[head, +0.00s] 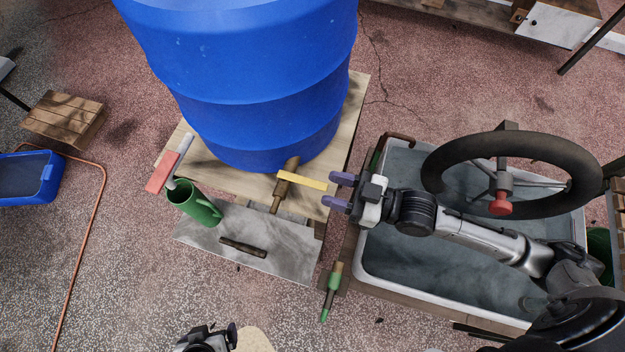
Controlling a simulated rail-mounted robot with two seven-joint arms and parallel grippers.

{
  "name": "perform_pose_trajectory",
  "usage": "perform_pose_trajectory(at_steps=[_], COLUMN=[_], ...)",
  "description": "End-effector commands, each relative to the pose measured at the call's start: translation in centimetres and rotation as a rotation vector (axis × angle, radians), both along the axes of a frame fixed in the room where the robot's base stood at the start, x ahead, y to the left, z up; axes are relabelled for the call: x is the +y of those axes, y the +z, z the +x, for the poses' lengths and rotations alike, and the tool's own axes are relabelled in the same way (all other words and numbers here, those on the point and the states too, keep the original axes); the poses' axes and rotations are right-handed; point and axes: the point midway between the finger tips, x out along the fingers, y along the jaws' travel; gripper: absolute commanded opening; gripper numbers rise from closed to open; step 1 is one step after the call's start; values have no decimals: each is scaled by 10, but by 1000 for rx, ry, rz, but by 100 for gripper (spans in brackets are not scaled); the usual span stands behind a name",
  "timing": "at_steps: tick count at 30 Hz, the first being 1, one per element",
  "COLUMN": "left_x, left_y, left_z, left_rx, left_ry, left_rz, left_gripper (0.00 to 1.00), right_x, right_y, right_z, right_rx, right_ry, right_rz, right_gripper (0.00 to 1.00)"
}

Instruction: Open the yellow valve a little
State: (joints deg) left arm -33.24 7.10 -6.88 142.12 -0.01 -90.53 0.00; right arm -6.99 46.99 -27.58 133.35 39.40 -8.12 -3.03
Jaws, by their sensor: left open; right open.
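The yellow valve handle (303,180) sits on a brass-brown valve body (285,185) at the foot of a big blue barrel (255,75). The handle points to the right, across the pipe. My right gripper (341,191) comes in from the right, with its two purple fingers open on either side of the level of the handle's free end. The fingers look just right of the handle; I cannot tell whether they touch it. My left gripper (232,336) is at the bottom edge, partly cut off, open and away from the valve.
A tub (365,270) and black handwheel (440,150) are right. Speckled floor is free at lower left.

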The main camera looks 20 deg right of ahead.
Motion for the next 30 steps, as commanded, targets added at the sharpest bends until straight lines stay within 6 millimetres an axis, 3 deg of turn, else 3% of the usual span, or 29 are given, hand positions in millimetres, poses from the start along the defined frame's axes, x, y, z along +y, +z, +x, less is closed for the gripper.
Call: perform_pose_trajectory(at_steps=[10, 25, 30], left_x=[-3, -1, 1], left_y=[-4, -4, -5], left_z=[0, 0, 0], left_rx=[0, 0, 1], left_ry=[6, 1, -2], left_rz=[-9, -2, 3], left_gripper=[94, 94, 94], right_x=[31, 37, 37], right_y=[0, 0, 0], right_z=[28, 33, 33], right_rx=[-1, 1, 1], right_ry=[0, 0, 0], right_rz=[2, -1, -1], right_gripper=[45, 45, 28])
